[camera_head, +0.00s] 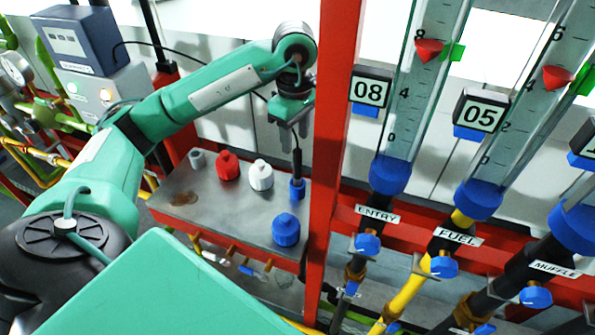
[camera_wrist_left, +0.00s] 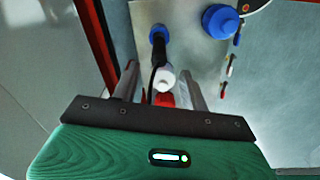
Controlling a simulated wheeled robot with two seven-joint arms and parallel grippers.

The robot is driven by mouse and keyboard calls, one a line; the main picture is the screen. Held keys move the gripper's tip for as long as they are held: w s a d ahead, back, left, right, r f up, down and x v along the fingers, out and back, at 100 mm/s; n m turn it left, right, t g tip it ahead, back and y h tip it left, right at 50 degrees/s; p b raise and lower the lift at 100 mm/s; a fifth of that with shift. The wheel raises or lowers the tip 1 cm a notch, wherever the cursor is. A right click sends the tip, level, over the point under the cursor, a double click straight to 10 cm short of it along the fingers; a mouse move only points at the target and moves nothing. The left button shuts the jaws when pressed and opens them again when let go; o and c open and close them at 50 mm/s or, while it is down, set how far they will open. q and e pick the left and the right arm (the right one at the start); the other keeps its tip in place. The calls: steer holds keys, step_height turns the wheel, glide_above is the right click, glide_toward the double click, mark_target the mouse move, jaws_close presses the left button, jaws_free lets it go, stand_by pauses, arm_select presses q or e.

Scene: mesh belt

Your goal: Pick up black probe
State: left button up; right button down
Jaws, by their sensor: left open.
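The black probe (camera_head: 297,162) stands upright in a blue holder (camera_head: 297,189) at the right end of the grey metal shelf, beside the red post. My left gripper (camera_head: 293,128) is above it, pointing down, open and empty. In the left wrist view the probe (camera_wrist_left: 157,57) runs from the blue holder (camera_wrist_left: 158,35) toward the gripper. There it appears between the two spread fingers (camera_wrist_left: 161,80), nearer the left one. I cannot tell whether either finger touches it. My right gripper is not in view.
The red post (camera_head: 335,130) rises close to the gripper's right. Flow tubes (camera_head: 415,90) stand beyond it.

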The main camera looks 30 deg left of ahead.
mark_target(297, 149)
arm_select(q)
steer(key=shift+f, duration=0.75)
steer(key=f+p, duration=0.2)
steer(key=f, duration=0.1)
steer(key=shift+w+d+f, duration=0.1)
steer(key=shift+d+f, duration=0.1)
steer(key=shift+f, duration=0.1)
steer(key=shift+f+p, duration=0.4)
steer(key=shift+f, duration=0.25)
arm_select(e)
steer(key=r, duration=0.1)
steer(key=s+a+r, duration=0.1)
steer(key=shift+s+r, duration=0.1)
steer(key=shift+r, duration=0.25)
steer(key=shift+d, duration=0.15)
arm_select(q)
jaws_close()
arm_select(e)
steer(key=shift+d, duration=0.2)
